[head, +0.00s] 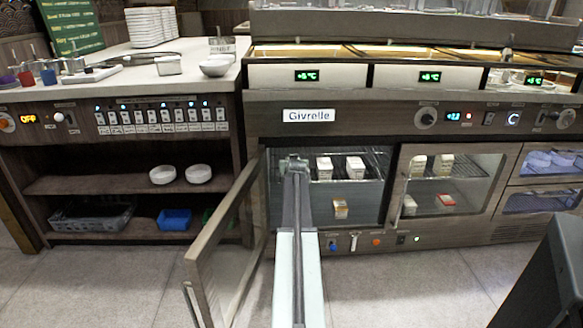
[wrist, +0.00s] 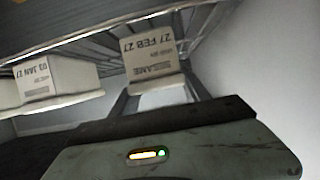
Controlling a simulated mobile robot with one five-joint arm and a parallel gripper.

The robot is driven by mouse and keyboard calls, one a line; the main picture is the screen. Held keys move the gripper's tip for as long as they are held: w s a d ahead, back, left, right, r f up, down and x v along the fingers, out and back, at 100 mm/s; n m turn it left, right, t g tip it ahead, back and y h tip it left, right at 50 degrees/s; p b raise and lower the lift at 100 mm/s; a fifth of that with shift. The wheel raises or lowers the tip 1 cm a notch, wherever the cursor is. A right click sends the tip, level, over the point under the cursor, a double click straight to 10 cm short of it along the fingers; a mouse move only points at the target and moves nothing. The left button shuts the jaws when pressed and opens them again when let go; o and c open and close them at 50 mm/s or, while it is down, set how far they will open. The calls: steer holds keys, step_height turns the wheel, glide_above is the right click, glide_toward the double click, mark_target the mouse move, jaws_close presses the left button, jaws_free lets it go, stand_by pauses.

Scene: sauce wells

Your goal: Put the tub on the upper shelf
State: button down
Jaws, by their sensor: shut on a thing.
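My gripper (head: 293,164) is inside the open left compartment of the cabinet, at the height of its upper shelf and near the left wall. In the wrist view, which appears upside down, my gripper (wrist: 157,92) has its fingers on both sides of a pale tub (wrist: 148,58) labelled 27 FEB 27. The gripper is shut on this tub. In the head view my gripper and arm hide the tub. The upper wire shelf (wrist: 205,22) is close to the tub; I cannot tell whether they touch.
Two tubs stand on the upper shelf to the right (head: 324,168) (head: 355,168); one reads 03 JAN 27 (wrist: 55,78). Another tub (head: 341,209) is below. The glass door (head: 228,245) stands open left of my arm. The right compartment's door (head: 450,190) is shut.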

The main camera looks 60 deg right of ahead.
steer(key=shift+f, duration=0.1)
steer(key=c, duration=0.5)
jaws_free()
steer(key=shift+f, duration=0.1)
steer(key=shift+s+a+r+p, duration=0.1)
steer(key=shift+a+r+p, duration=0.05)
steer(key=shift+r+p, duration=0.15)
steer(key=shift+p+v, duration=2.2)
steer(key=shift+v, duration=3.65)
steer(key=shift+s+f, duration=0.1)
steer(key=shift+f, duration=0.1)
